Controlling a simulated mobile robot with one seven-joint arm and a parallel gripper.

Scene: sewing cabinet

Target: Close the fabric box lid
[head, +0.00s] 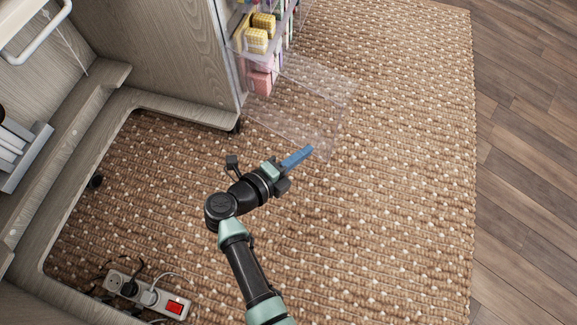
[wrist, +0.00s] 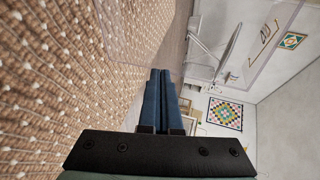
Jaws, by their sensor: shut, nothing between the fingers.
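The clear fabric box lid (head: 300,98) is open in the head view. It extends out from the lower part of the clear box (head: 240,42) at the cabinet side, above the rug. Folded yellow and pink fabric (head: 257,42) shows in the box. My gripper (head: 308,151) has blue fingers pressed together, empty, with tips close to the lid's near outer edge. Whether they touch it is unclear. In the wrist view, the shut fingers (wrist: 161,74) point toward a see-through panel (wrist: 235,50), which appears to be the lid.
The wooden cabinet (head: 160,60) stands at left, with a low wooden base frame (head: 75,185). A power strip (head: 150,297) with cables lies on the rug at lower left. The brown rug (head: 400,190) is clear to the right, with wooden floor (head: 530,150) beyond.

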